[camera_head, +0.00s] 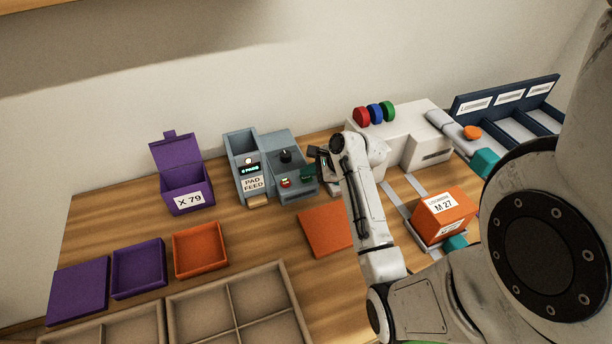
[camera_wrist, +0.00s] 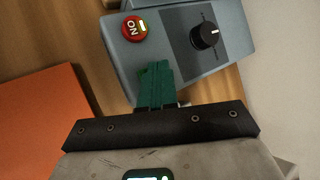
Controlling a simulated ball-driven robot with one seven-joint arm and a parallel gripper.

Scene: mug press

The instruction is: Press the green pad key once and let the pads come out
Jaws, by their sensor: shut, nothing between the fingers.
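The grey-blue pad feed machine (camera_head: 243,150) stands at the back of the table, with a white PAD FEED label (camera_head: 253,184) and a small tan piece (camera_head: 258,201) at its foot. Its control box has a black knob (camera_wrist: 205,36) and a red ON button (camera_wrist: 134,28). My gripper (camera_wrist: 156,72) is shut and empty, its dark green fingers over the box's front edge. A brighter green sliver, seemingly the green key (camera_wrist: 141,76), shows beside the fingertips; the rest is hidden. I cannot tell if they touch. In the head view my gripper (camera_head: 308,172) is at the box's right side.
A purple X 79 box (camera_head: 185,190) stands left of the machine. An orange panel (camera_head: 325,231) lies in front. A white machine (camera_head: 408,124) with coloured discs stands right, near an orange M 27 box (camera_head: 444,213). Purple and orange trays and a divided tray (camera_head: 287,290) fill the front left.

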